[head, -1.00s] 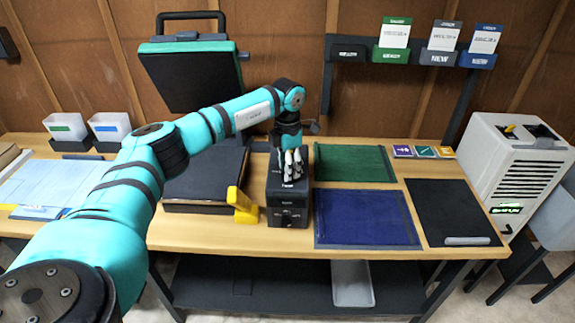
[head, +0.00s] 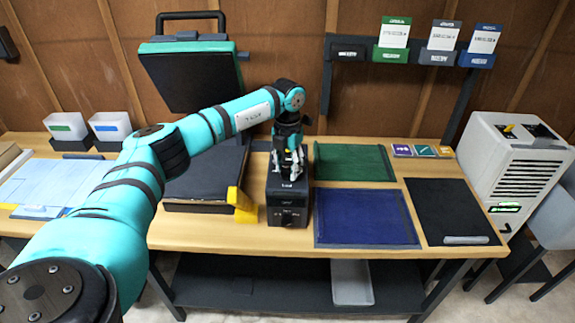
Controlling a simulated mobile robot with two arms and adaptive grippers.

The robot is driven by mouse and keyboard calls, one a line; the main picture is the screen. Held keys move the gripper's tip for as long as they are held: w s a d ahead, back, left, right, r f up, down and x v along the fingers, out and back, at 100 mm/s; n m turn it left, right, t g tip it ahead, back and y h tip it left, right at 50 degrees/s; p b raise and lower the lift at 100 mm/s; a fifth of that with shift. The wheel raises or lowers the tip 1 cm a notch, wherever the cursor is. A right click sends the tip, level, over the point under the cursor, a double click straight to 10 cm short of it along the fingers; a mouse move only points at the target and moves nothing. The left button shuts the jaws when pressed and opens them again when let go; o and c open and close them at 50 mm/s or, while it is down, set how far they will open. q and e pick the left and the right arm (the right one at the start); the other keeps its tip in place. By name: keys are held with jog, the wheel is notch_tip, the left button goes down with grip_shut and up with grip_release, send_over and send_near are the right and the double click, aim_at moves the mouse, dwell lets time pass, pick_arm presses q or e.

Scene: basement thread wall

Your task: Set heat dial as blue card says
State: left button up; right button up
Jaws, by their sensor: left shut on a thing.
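The blue card (head: 484,39) stands in a blue holder (head: 477,60) at the right end of the rack; its print is too small to read. A dark control box (head: 288,207) stands at the middle of the bench, with a small dark knob-like part on its front. My left gripper (head: 289,168) points down onto the top of this box. Its fingers are shut on what appears to be the heat dial, which they hide along with its marks. My right gripper is not in view.
A heat press with a raised teal lid (head: 190,44), dark lower bed (head: 205,180) and yellow handle (head: 242,203) is left of the box. Green (head: 352,163) and blue (head: 365,217) mats lie to its right. A white heater-like unit (head: 510,165) stands far right.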

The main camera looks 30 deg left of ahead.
aim_at(288, 169)
pick_arm(q)
jog(key=shift+w+r, duration=0.1)
jog(key=shift+r, duration=0.05)
jog(key=o, duration=1.2)
jog(key=shift+c, duration=0.2)
notch_tip(288, 169, up, 12)
